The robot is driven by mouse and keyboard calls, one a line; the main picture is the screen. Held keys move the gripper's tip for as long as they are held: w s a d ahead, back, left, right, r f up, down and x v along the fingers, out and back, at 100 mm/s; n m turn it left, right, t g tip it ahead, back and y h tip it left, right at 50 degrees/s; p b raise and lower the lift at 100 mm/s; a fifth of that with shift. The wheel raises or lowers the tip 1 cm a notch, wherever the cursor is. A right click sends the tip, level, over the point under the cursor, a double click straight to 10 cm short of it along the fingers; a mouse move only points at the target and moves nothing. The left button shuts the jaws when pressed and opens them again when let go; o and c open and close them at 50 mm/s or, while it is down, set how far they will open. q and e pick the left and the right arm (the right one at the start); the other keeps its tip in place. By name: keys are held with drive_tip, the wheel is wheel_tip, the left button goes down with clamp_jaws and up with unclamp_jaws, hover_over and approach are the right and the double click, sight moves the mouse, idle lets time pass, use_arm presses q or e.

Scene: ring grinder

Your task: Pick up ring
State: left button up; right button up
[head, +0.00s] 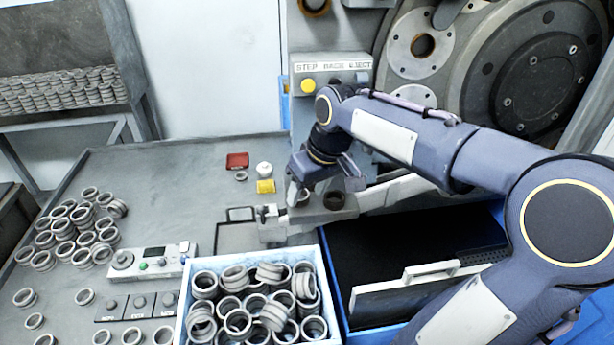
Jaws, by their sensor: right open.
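Many grey metal rings lie in view. A pile of loose rings (72,236) is on the left of the table. A blue-white bin (184,328) at the front middle is full of rings (238,321). A brownish ring (334,200) sits at the machine's metal rail, just below my right gripper (322,196). A paler ring (303,198) is partly hidden by the gripper. My right gripper is open and points down, with its arm coming in from the right. Whether it touches either ring I cannot tell. My left gripper is not in view.
The grinder (540,80) stands at the back right, with a yellow-button panel (331,72). A black-lined blue tray (375,270) lies right of the bin. The table's back left is clear.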

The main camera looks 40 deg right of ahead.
drive_tip(key=w+d+f+g+h+p, duration=0.1)
drive_tip(key=w+d+g+p, duration=0.1)
drive_tip(key=w+d, duration=0.8)
drive_tip(key=f, duration=0.2)
drive_tip(key=w+f+p, duration=0.1)
drive_tip(key=f, duration=0.4)
drive_tip(key=shift+w+f+p, duration=0.15)
drive_tip(key=shift+f+p, duration=0.05)
drive_tip(key=shift+p, duration=0.2)
drive_tip(key=c, duration=0.7)
drive_tip(key=shift+r, duration=0.1)
